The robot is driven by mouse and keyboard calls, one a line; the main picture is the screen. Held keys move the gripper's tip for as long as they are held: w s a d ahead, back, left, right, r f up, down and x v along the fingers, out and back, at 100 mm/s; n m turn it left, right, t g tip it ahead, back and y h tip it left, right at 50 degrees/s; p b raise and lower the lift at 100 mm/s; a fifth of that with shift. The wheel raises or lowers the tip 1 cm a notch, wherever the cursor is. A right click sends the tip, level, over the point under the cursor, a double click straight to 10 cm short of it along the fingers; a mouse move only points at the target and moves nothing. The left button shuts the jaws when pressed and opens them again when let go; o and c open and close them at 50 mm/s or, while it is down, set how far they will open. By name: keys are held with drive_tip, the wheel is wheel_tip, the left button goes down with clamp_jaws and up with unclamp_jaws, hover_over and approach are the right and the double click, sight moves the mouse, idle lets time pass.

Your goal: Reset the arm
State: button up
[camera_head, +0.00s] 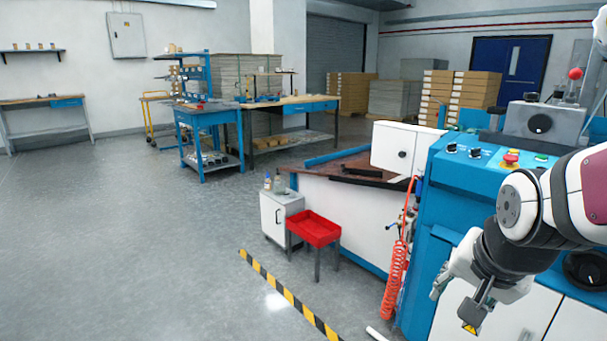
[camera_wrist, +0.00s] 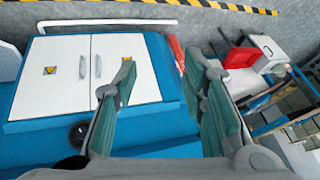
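My arm reaches in from the right edge in the head view, bent in front of the blue and white machine (camera_head: 455,185). My gripper (camera_head: 453,308) points downward before the machine's white cabinet doors. In the wrist view my gripper (camera_wrist: 162,62) has its two teal-padded fingers spread wide apart. Nothing is between them, and the gripper is empty. The white double doors (camera_wrist: 65,75) and the blue machine body show behind and beside the fingers.
A red coiled hose (camera_head: 393,283) hangs left of my gripper. A red tray (camera_head: 315,229) on legs and a small white cabinet (camera_head: 273,222) stand farther left. Yellow-black tape (camera_head: 285,293) marks the floor. A white tube lies near the machine. The floor at left is clear.

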drive_tip(key=s+a+r+n+g+y, duration=0.1)
drive_tip(key=s+a+n+g, duration=0.2)
drive_tip(key=s, duration=0.8)
drive_tip(key=s+a+r+n+g, duration=0.15)
drive_tip(key=s+n, duration=0.35)
drive_tip(key=s, duration=0.7)
wheel_tip(320, 180, up, 26)
drive_tip(key=t+p, duration=0.3)
drive_tip(key=p, duration=2.1)
drive_tip(key=shift+s+a+r+p, duration=0.15)
drive_tip(key=shift+s+a+p, duration=0.1)
drive_tip(key=shift+p, duration=0.1)
drive_tip(key=shift+w, duration=0.1)
